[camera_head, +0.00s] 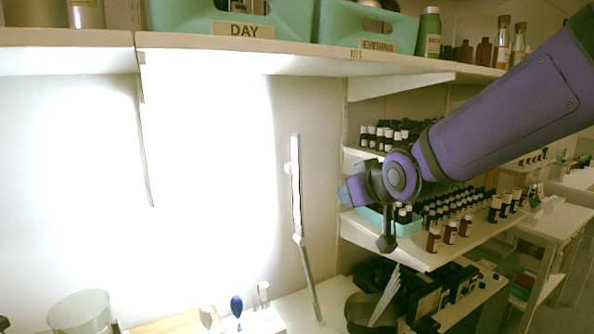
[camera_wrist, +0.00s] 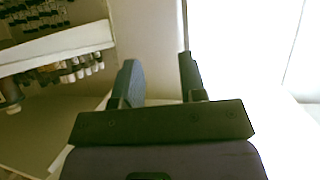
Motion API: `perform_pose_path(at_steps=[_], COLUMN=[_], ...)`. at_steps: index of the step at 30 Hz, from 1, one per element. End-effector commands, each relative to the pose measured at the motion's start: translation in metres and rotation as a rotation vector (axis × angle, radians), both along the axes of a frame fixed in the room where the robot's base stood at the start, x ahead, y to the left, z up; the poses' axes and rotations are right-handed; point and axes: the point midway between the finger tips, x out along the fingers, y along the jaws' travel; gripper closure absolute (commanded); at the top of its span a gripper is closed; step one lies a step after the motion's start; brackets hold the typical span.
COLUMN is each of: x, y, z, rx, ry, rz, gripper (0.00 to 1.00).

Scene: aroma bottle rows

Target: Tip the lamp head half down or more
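The lamp stands against the back wall. Its head (camera_head: 296,188) is a slim, bright, nearly upright panel seen almost edge-on, joined at a hinge to a thin pale stem (camera_head: 310,280) that leans slightly. My gripper (camera_head: 345,191) is to the right of the lamp head in the head view, at the height of its lower half, with a visible gap between them. In the wrist view my gripper (camera_wrist: 160,82) has its two dark fingers apart and nothing between them. The bright area on the right of the wrist view is washed out, and I cannot tell whether it includes the lamp head.
A shelf with several small bottles (camera_head: 450,230) is beside and behind my gripper. An upper shelf (camera_head: 230,47) with green bins (camera_head: 370,25) runs above. Below are dark boxes (camera_head: 430,300), a glass jar (camera_head: 80,312) and a blue-topped item (camera_head: 237,306).

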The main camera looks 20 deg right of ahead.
Motion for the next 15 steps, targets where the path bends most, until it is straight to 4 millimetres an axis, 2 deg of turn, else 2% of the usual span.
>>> perform_pose_path(at_steps=[1,6,15], x=[0.013,0.053,0.096], y=[0.002,0.011,0.027], z=[-0.005,-0.010,-0.025], rx=[0.002,0.010,0.056], ry=[-0.038,-0.219,-0.535], rz=[0.009,0.052,0.124], gripper=[0.62,0.62,0.62])
